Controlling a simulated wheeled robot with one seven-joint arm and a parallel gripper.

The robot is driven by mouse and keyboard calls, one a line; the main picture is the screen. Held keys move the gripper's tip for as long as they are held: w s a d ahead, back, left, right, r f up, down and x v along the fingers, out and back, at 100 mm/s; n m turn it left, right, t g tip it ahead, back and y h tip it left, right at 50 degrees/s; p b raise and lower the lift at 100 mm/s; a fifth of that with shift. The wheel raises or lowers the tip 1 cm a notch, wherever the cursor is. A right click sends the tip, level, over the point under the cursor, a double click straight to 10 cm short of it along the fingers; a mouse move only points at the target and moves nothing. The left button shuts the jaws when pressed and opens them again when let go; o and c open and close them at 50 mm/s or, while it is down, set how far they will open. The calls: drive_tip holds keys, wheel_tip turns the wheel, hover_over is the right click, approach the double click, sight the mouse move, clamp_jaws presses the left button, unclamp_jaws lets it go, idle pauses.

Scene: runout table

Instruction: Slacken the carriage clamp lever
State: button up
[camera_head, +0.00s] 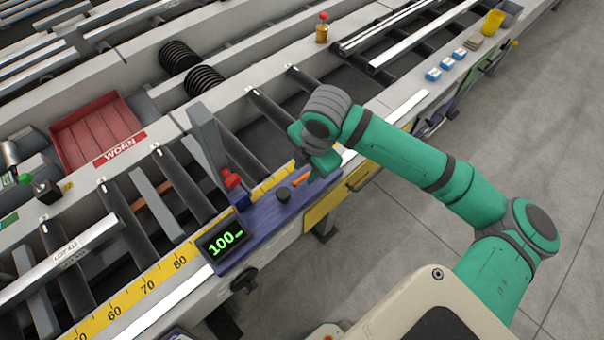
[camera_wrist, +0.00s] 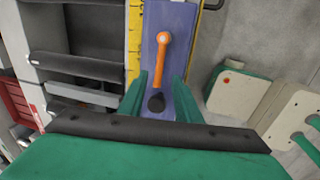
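The carriage (camera_head: 262,218) is a blue-purple plate on the rail beside the yellow scale, with a display reading 100 (camera_head: 224,241). Its orange clamp lever (camera_head: 301,179) is partly hidden behind my gripper in the head view. In the wrist view the orange lever (camera_wrist: 162,58) runs lengthwise on the plate, with its round end farthest from me. A black knob (camera_wrist: 156,102) sits nearer, and it also shows in the head view (camera_head: 283,195). My gripper (camera_wrist: 160,76) is open, its green fingers either side of the lever's near part. I see no contact; the height gap is unclear.
Dark rollers (camera_head: 180,183) and a red WORN bin (camera_head: 97,130) lie farther left. Small blue boxes (camera_head: 447,63) sit on the rail at upper right. The floor at right is clear.

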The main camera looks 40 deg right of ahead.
sight(302, 178)
drive_tip(key=shift+w+a+f, duration=0.1)
drive_tip(key=shift+w+f, duration=0.1)
drive_tip(key=shift+f, duration=0.6)
drive_tip(key=shift+w+d+f, duration=0.1)
drive_tip(key=shift+w+f, duration=0.05)
drive_tip(key=shift+f, duration=0.65)
drive_tip(key=shift+w+a+f, duration=0.1)
drive_tip(key=shift+w+f, duration=0.1)
drive_tip(key=shift+f, duration=0.6)
clamp_jaws()
